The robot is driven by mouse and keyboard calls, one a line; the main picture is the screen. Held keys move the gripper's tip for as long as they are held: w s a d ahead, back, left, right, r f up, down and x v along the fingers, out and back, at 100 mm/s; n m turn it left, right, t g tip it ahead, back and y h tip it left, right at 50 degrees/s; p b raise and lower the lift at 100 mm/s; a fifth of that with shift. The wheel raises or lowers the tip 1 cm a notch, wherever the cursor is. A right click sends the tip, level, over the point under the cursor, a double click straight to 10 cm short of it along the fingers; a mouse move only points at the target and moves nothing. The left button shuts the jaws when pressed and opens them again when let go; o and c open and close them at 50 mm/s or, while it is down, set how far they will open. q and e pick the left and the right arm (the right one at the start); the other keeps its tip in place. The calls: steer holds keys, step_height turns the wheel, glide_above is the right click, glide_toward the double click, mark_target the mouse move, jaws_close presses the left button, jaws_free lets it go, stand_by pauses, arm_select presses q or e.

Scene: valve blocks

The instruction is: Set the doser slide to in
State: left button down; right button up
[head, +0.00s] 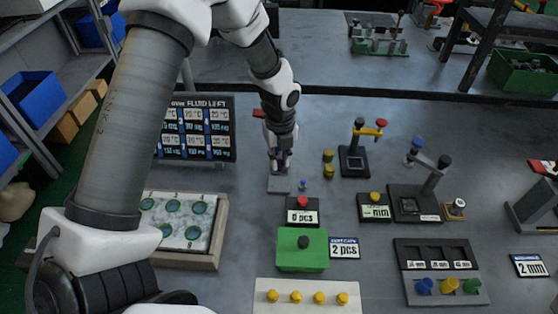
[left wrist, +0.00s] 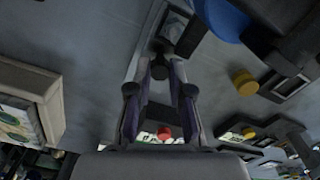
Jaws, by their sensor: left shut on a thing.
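The doser slide appears to be the small device on a grey base (head: 279,184) at the middle of the bench, mostly hidden by my gripper in the head view. My left gripper (head: 280,165) reaches down onto it from above. In the left wrist view the fingers of my left gripper (left wrist: 161,72) are closed around a small dark knob (left wrist: 163,48) on a narrow plate. I cannot read the slide's position. My right gripper is not in view.
A red-button counter reading 0 pcs (head: 302,217) stands in front, with a green box (head: 290,262) nearer. A yellow-handled valve (head: 354,165) and lever block (head: 412,205) stand right.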

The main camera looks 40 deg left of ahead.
mark_target(280, 159)
arm_select(q)
steer(key=shift+w+a, duration=0.15)
steer(key=shift+w, duration=0.25)
steer(key=c, duration=1.1)
jaws_free()
steer(key=shift+r, duration=0.1)
steer(key=shift+c, duration=0.2)
steer(key=shift+o, duration=0.4)
steer(key=shift+a, duration=0.1)
step_height(280, 159, up, 12)
